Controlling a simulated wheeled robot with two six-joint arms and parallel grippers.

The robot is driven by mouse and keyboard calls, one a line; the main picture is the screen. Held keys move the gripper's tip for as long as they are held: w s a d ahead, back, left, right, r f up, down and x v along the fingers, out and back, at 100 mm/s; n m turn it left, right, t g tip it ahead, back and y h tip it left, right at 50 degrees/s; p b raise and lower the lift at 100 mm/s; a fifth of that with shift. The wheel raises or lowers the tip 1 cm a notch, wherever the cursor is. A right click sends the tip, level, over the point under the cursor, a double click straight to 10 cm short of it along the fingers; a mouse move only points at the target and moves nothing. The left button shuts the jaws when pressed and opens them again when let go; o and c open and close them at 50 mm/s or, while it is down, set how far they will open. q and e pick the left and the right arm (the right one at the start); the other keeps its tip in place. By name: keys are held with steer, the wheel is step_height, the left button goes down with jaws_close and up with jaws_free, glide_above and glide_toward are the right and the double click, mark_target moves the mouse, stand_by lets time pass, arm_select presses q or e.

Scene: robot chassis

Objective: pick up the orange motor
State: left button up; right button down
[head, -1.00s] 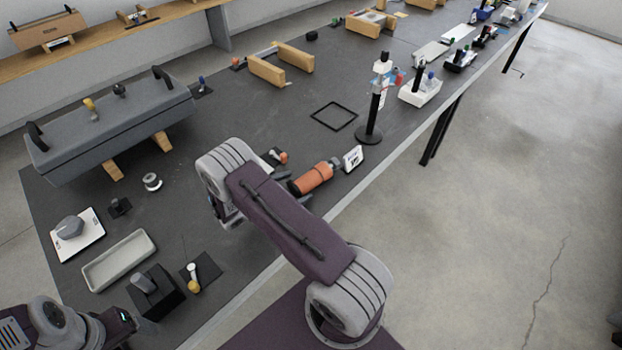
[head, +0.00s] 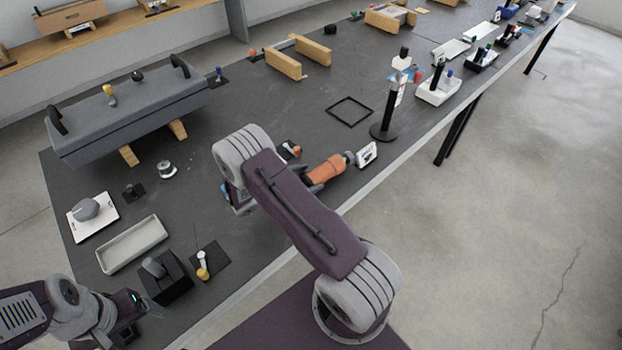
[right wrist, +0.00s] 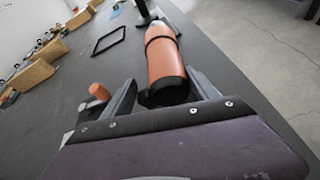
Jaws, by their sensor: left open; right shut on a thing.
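The orange motor (head: 327,169), a cylinder with a dark end and a dark band, lies on the dark bench near its front edge. It also shows in the right wrist view (right wrist: 166,60), pointing away from the wrist. My right gripper (right wrist: 160,92) is shut on the motor's near end, with one finger on each side. In the head view my right arm hides part of this gripper. My left gripper (head: 150,307) is open and empty at the lower left, near a black block.
A small white-faced block (head: 366,154) stands just beyond the motor. A black post (head: 384,120) on a round base is behind it. A smaller orange-capped part (head: 293,149) lies beside the motor. A black square frame (head: 349,111) lies flat farther back.

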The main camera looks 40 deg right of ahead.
mark_target(318, 168)
step_height(318, 168, up, 3)
steer(key=shift+s+d+r, duration=0.1)
steer(key=shift+r, duration=0.05)
steer(key=s+d+r, duration=0.6)
steer(key=s+d, duration=0.1)
steer(key=s, duration=0.1)
steer(key=shift+s+d+r, duration=0.25)
steer(key=shift+d+r, duration=0.05)
